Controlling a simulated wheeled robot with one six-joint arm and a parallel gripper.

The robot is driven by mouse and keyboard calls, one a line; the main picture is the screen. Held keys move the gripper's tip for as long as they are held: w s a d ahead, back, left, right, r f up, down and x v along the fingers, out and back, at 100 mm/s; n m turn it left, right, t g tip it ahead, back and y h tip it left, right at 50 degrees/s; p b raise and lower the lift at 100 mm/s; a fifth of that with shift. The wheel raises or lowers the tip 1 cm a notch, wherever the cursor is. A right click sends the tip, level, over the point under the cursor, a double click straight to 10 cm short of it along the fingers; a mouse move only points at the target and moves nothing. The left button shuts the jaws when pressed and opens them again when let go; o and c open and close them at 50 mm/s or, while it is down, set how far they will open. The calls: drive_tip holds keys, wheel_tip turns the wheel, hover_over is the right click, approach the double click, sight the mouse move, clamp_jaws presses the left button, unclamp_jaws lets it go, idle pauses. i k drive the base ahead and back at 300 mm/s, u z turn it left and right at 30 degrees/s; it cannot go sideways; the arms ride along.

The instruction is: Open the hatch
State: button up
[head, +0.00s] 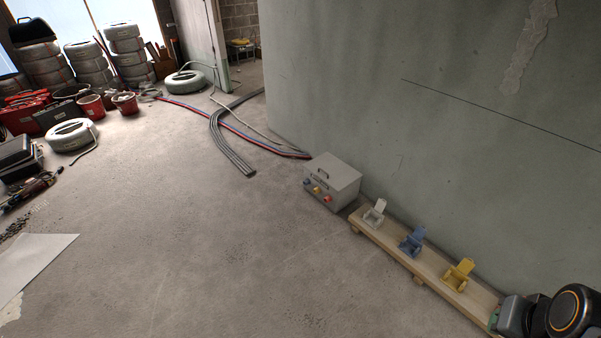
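No part is plainly marked as a hatch in the head view. A grey box (331,181) stands on the floor against the wall, with a dark handle on its top and blue, yellow and red-orange fittings on its front. A wooden board (432,268) to its right carries a grey socket (374,213), a blue socket (412,241) and a yellow socket (459,274), each with its flap raised. Something green at the board's near end is mostly hidden by my arm. My arm shows at the lower right corner; no gripper fingers are visible.
Grey conduits (228,142) and red and blue lines run along the floor behind the box. A pale sheet (32,262) lies at the left. The middle floor is clear.

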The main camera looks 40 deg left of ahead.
sight(328, 168)
drive_tip(key=u, duration=1.35)
drive_tip(key=i, duration=2.2)
drive_tip(key=u, duration=0.3)
drive_tip(key=i, duration=1.2)
drive_tip(key=z, duration=0.05)
